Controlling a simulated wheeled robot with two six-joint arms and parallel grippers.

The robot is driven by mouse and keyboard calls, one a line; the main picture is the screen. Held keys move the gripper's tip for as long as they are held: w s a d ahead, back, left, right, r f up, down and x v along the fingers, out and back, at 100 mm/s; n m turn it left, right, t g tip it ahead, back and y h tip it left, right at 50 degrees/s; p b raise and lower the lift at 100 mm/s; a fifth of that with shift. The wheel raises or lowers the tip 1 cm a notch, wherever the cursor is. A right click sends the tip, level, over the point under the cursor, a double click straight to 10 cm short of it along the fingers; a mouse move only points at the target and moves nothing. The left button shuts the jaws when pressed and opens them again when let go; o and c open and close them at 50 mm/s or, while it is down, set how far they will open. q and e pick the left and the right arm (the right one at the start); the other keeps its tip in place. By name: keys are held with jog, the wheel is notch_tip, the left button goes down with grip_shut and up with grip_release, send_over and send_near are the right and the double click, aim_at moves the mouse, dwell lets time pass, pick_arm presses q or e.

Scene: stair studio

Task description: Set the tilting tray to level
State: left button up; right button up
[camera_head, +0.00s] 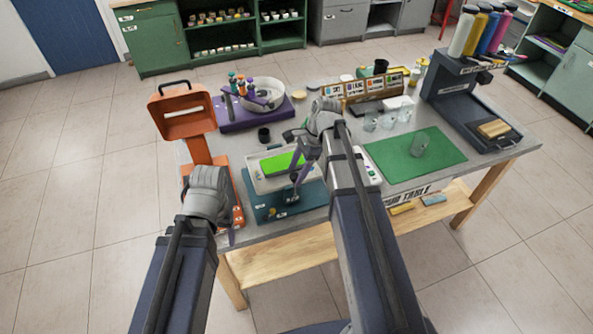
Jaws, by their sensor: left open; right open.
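The tilting tray (260,184) is a pale shallow tray on a teal base (262,208) near the table's front. A bright green flat piece (282,164) lies in it. I cannot tell exactly how far the tray tilts. My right gripper (297,165) is open, its fingers pointing down over the tray's right part; I cannot tell whether they touch it. The gripper and arm hide the tray's right edge. A small dark knob-like part (293,200) stands at the base's front right. My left gripper (228,232) is open, left of the teal base, its fingers mostly hidden.
An orange stand with a scoop-like head (183,124) is at the table's left. A purple station (247,119) with a round bowl stands behind the tray, and a small black cup (264,135) between them.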

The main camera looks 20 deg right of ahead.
jog(key=p+v, duration=0.6)
jog(key=v, duration=0.1)
jog(key=shift+r, duration=0.1)
jog(key=s+a+f+n+h+b, duration=0.2)
jog(key=s+a+f+n+b, duration=0.1)
jog(key=s+a+n, duration=0.4)
jog(key=s+a+f+n+h+b, duration=0.3)
jog(key=s+a+n, duration=0.4)
jog(key=n, duration=0.7)
notch_tip(320, 180, down, 3)
jog(key=shift+s+a+r+b, duration=0.1)
jog(key=shift+s+a+b, duration=0.25)
jog(key=shift+a+b, duration=0.5)
jog(key=shift+a, duration=0.2)
